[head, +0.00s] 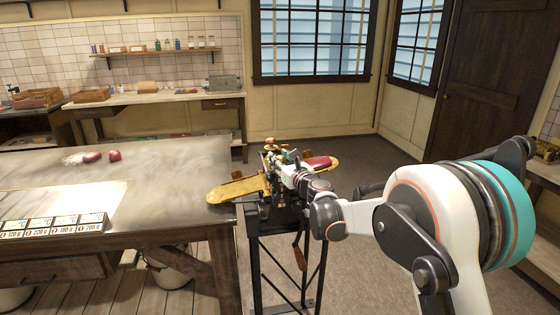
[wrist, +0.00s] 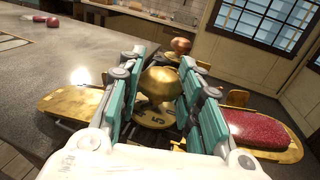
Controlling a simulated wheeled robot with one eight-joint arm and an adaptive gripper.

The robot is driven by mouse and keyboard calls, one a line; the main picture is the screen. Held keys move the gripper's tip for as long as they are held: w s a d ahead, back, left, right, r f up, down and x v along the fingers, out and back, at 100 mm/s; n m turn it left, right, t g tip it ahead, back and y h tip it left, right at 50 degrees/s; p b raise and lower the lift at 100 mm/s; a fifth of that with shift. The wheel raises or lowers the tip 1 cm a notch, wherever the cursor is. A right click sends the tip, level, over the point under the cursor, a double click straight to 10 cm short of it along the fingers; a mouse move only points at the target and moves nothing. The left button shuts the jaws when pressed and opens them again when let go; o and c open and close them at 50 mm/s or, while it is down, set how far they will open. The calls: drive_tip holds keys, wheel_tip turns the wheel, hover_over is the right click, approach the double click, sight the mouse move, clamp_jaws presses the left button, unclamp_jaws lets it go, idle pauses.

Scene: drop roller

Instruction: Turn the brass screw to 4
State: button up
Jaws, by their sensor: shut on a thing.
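The brass screw, with a round brass knob (wrist: 160,84), stands on the drop roller machine. A brass dial (wrist: 155,118) with dark numbers sits under the knob; a 5 shows on its near side, and the rest is partly hidden. My gripper (wrist: 160,90) is shut on the brass knob from above, with one teal-padded finger on each side. In the head view my gripper (head: 290,165) is over the machine, and the knob is hard to make out behind it. I cannot see a pointer mark for the dial.
A second brass knob (wrist: 181,46) stands behind. A brass tray (head: 237,190) sticks out left, and a red sugary slab (wrist: 255,130) lies on the right tray. A grey worktable (head: 160,180) with red pieces (head: 114,155) stands left. A crank handle (head: 300,259) hangs below.

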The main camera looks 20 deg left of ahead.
idle(0.4)
drive_tip(key=o, duration=1.1)
drive_tip(key=v, duration=1.2)
drive_tip(key=shift+w+d, duration=0.1)
